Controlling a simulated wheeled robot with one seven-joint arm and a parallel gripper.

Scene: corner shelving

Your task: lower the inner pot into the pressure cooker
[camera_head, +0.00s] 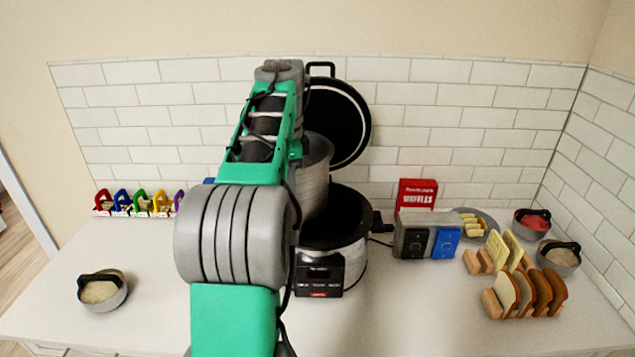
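The pressure cooker (334,233) stands on the white counter near the middle, with a black rim and a dark control panel on its front. Its round black lid (345,122) is raised upright behind it. The grey metal inner pot (316,178) is above the cooker, to the left of its centre, and looks tilted. It is partly hidden behind my green and grey arm. My gripper is hidden behind the arm, so its fingers and any hold on the pot do not show.
A toaster (411,243), a red waffle box (416,194) and wooden racks of bread (524,294) stand to the right. Lidded bowls (557,257) sit at the far right. Another bowl (100,291) and several coloured clips (135,203) are left. The left counter (150,255) has clear room.

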